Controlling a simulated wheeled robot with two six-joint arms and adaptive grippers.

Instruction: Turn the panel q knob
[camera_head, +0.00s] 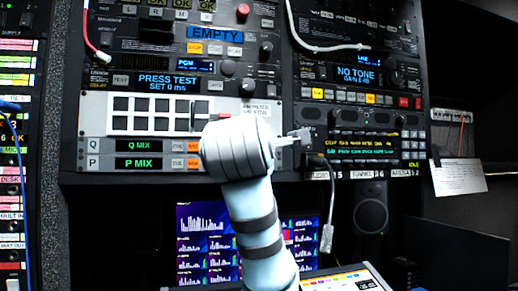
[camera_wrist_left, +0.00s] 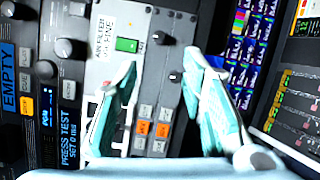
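The Q panel strip (camera_head: 108,145), with a green Q MIX display, sits directly above the P panel strip (camera_head: 108,163) in the head view. My left arm hides the right part of both strips there. In the left wrist view the panels appear turned sideways. My left gripper (camera_wrist_left: 160,62) is open in front of them, with one finger on each side. One dark knob (camera_wrist_left: 162,38) looks in line with the Q strip. Another dark knob (camera_wrist_left: 175,77) lies between the fingers, apparently on the P strip. No finger visibly holds either knob. My right gripper is not in view.
A white panel with black square buttons (camera_head: 120,103) is just above the Q strip. Orange and white buttons (camera_wrist_left: 143,128) sit beside the knobs. A lit monitor (camera_head: 195,225) is below the rack. A cable plug (camera_head: 327,238) hangs right of my arm.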

